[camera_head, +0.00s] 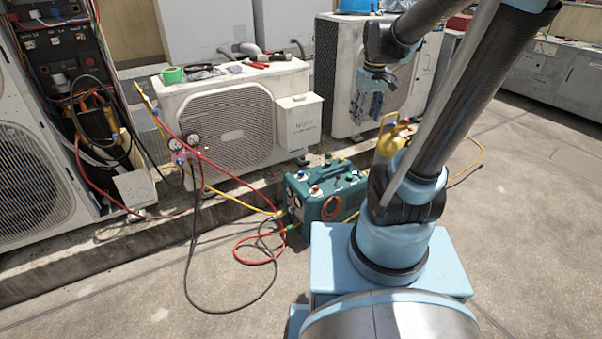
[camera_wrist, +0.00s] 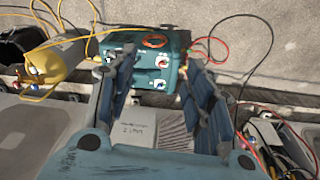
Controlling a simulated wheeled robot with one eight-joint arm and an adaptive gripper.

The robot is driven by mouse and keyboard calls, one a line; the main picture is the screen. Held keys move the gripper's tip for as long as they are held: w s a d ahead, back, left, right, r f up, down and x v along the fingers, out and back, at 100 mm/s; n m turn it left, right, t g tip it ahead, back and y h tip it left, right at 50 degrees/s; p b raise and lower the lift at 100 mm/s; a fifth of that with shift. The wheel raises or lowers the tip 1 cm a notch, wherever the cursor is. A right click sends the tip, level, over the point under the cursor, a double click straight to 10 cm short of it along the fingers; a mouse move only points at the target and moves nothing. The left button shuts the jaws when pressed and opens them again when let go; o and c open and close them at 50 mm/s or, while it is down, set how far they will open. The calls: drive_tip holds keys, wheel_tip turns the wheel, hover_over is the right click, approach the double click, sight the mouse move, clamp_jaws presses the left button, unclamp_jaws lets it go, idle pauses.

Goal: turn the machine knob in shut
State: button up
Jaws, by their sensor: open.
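The green recovery machine (camera_head: 345,203) stands on the ground at the foot of the ledge, with red, blue and white-marked knobs on its upper faces. A red knob (camera_head: 315,190) shows on it in the head view. In the wrist view, the machine (camera_wrist: 128,40) lies beyond the fingers, with small red-and-white knobs (camera_wrist: 161,61) on its panel. I cannot read which knob is labelled in. My gripper (camera_head: 370,105) is open and empty, raised above and behind the machine, apart from it. In the wrist view its fingers (camera_wrist: 155,68) spread on either side of the panel.
Red, yellow and black hoses run from the machine to a gauge set (camera_head: 185,145). A yellow cylinder (camera_head: 393,140) stands right of the machine; it also shows in the wrist view (camera_wrist: 58,62). Condenser units (camera_head: 228,110) line the ledge behind. Open concrete (camera_head: 130,300) lies in front.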

drive_tip(key=w+a+f+n, duration=0.1)
drive_tip(key=w+a+n, duration=0.15)
drive_tip(key=w, duration=0.45)
drive_tip(key=w+a+f+n, duration=0.1)
drive_tip(key=w+a, duration=0.2)
drive_tip(key=w, duration=0.3)
drive_tip(key=n+g, duration=0.2)
drive_tip(key=n, duration=0.5)
hover_over(302, 172)
wheel_tip(302, 172, down, 31)
wheel_tip(302, 172, down, 16)
drive_tip(key=shift+w+a+f, duration=0.1)
